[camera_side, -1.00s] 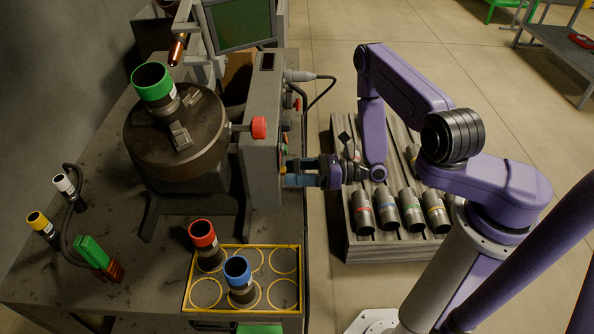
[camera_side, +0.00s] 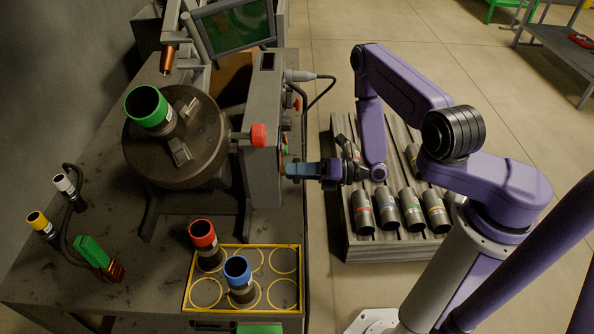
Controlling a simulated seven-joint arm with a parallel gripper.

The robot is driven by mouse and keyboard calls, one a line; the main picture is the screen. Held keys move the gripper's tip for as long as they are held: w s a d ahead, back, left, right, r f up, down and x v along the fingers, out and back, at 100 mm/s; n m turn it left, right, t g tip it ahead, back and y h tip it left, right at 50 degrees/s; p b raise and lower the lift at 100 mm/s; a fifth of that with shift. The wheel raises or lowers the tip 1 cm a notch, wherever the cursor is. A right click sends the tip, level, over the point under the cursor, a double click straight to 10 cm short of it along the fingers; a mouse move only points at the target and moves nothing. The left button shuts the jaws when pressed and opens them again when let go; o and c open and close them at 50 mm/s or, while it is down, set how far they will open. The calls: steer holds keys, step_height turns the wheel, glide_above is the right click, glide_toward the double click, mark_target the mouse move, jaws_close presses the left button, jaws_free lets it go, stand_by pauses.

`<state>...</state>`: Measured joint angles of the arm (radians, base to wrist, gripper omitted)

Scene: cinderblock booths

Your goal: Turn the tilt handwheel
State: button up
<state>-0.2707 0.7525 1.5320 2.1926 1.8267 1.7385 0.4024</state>
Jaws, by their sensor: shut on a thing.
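My gripper (camera_side: 288,169) reaches in from the right, level, with its blue-grey fingers against the right face of the grey gearbox housing (camera_side: 264,125). It is shut on the tilt handwheel there; the wheel itself is mostly hidden by the fingers and seen edge-on. The round dark turntable (camera_side: 200,150) left of the housing is tilted towards the camera. A dark pipe with a green rim (camera_side: 148,108) is clamped on it and leans with it.
A copper-tipped torch (camera_side: 168,58) and a green-screened monitor (camera_side: 232,27) stand behind. Red-rimmed (camera_side: 203,235) and blue-rimmed (camera_side: 238,272) pipes stand in the yellow rack (camera_side: 205,308). A slatted pallet (camera_side: 395,247) with several pipes lies below my arm. A cable (camera_side: 328,90) loops above my gripper.

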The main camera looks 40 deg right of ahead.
steer(key=shift+s+f, duration=0.1)
stand_by(0.4)
steer(key=o, duration=1)
steer(key=v, duration=1.7)
steer(key=shift+s+d, duration=0.15)
